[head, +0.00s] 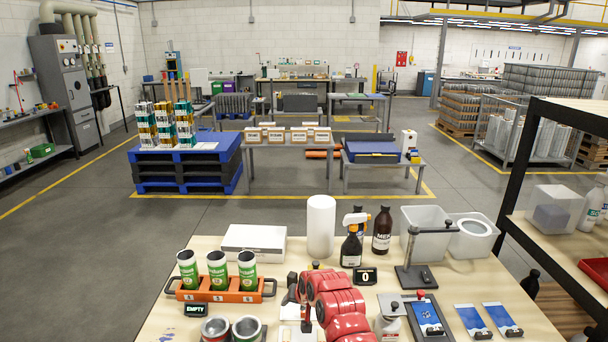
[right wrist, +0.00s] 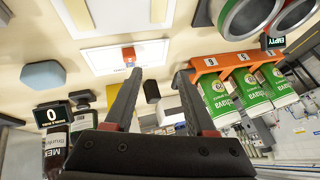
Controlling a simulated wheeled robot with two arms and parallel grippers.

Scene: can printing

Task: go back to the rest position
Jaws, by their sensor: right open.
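My right arm is red and reaches over the table (head: 150,325) from the front. My right gripper (right wrist: 158,78) is open in the right wrist view, with nothing between its two dark fingers. In the head view the gripper is partly hidden by the arm. An orange rack (head: 219,295) left of it holds three green-and-white cans (head: 218,270) upright. My left gripper is not in view.
Two open cans (head: 215,330) stand in front of the rack beside an EMPTY sign (head: 195,309). A white box (head: 254,243), paper roll (head: 321,226), spray bottle (head: 352,245) and brown bottle (head: 382,230) line the back. A black stand (head: 412,272) and blue-printed sheets (head: 470,320) lie right.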

